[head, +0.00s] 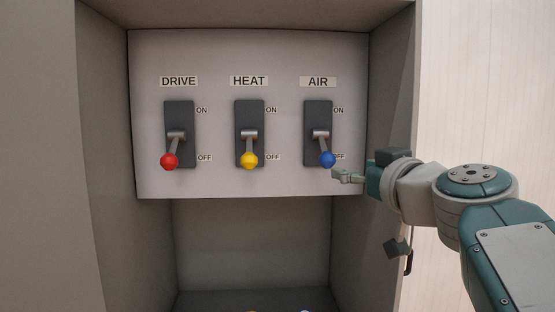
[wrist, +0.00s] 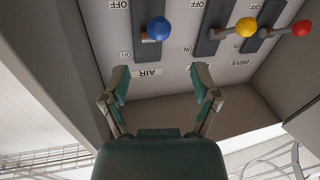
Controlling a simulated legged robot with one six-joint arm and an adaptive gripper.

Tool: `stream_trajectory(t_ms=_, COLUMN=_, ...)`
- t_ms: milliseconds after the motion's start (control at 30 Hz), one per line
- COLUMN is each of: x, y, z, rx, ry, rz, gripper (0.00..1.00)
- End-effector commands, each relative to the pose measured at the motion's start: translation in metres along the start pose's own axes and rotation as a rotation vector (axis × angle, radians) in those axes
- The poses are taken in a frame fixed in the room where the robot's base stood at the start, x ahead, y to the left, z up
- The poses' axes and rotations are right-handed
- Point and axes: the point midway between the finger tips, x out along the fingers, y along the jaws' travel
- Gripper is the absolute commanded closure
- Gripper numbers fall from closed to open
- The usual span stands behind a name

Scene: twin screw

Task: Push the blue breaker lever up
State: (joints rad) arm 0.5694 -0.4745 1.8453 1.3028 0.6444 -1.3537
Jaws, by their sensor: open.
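The blue breaker lever (head: 327,159) is under the AIR label, with its ball knob down beside OFF. In the wrist view the blue knob (wrist: 158,28) shows beyond and between the fingertips, with the panel's lettering upside down. My gripper (head: 338,175) is open and empty, just below and right of the blue knob in the head view. In the wrist view both fingers of my gripper (wrist: 160,70) are spread apart, with nothing between them. I see no contact with the knob.
The yellow lever (head: 249,160) under HEAT and the red lever (head: 169,161) under DRIVE also point down at OFF. The panel (head: 215,180) sits recessed in a grey cabinet, with side walls (head: 390,90) close on the right. An empty recess (head: 250,245) lies below the panel.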

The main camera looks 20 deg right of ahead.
Motion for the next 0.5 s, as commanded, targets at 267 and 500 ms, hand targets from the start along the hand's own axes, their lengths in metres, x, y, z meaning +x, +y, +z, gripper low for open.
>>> stream_trajectory(t_ms=267, x=0.053, y=-0.002, z=0.002, rx=0.002, ry=-0.005, rz=-0.005, gripper=0.22)
stream_trajectory(t_ms=500, x=0.087, y=-0.001, z=0.002, rx=0.002, ry=-0.004, rz=-0.003, gripper=0.22)
